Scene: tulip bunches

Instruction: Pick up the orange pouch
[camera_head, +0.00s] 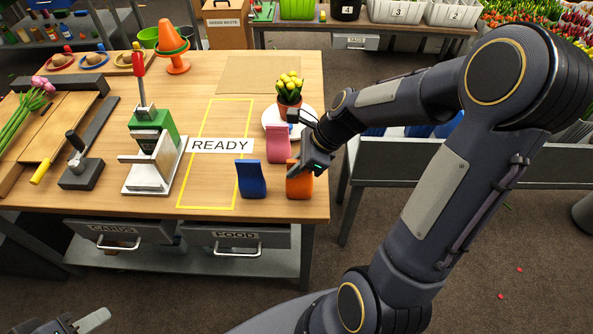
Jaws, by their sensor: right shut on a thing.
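The orange pouch (300,187) stands upright near the front right corner of the wooden table (220,88). My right gripper (298,169) reaches in from the right and is shut on the top of the orange pouch. Its fingers are small and partly hidden by the gripper body. I cannot tell whether the pouch's base touches the table. My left gripper (80,322) shows only partly at the bottom left edge, far from the pouch, and its opening cannot be made out.
A blue pouch (251,180) stands left of the orange one, a pink pouch (278,143) behind it. A green-and-white press (153,150) stands left.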

